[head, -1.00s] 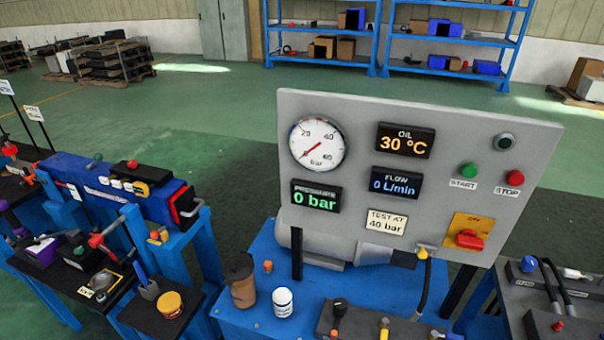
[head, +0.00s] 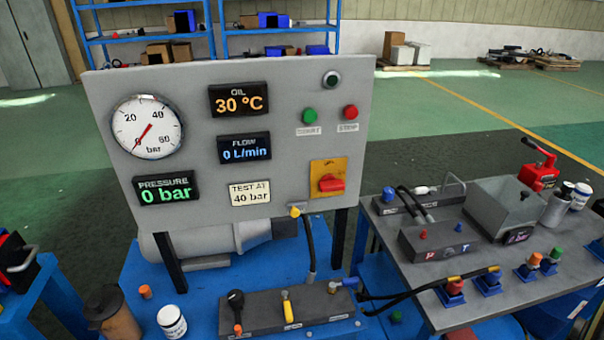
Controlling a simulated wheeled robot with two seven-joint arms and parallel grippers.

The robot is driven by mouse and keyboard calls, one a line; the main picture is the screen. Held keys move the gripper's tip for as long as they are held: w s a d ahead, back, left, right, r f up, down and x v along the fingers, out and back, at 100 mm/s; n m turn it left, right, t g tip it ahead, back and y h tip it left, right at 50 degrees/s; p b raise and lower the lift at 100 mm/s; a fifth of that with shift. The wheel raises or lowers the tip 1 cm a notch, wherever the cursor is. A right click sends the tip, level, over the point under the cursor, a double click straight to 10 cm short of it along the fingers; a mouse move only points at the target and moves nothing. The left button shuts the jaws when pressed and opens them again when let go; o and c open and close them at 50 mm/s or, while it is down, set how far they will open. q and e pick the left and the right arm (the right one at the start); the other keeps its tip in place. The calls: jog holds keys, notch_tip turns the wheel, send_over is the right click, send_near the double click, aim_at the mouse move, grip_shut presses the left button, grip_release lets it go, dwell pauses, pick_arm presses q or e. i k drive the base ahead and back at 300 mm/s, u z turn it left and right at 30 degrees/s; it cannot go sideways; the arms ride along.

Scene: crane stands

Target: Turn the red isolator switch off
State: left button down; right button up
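The red isolator switch (head: 331,184) sits on a yellow plate (head: 321,168) at the lower right of the grey control panel (head: 290,135). Its red handle looks roughly horizontal; the small label above it is too blurred to read. The panel's displays read 30 °C oil, 0 L/min flow and 0 bar pressure, and the gauge (head: 147,126) needle points low. Neither of my grippers shows in the head view.
Below the panel is a blue bench with a valve block (head: 285,308), a brown cup (head: 112,318) and a white jar (head: 172,322). A grey table (head: 460,318) with hoses, a metal box (head: 503,208) and fittings stands at the right. The space before the switch is clear.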

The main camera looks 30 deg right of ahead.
aim_at(328, 182)
jog(key=z, duration=0.7)
jog(key=k, duration=0.25)
jog(key=z, duration=0.65)
jog(key=i, duration=0.3)
jog(key=u, duration=0.2)
jog(key=k, duration=0.95)
jog(key=u, duration=0.7)
jog(key=i, duration=0.85)
jog(key=z, duration=0.55)
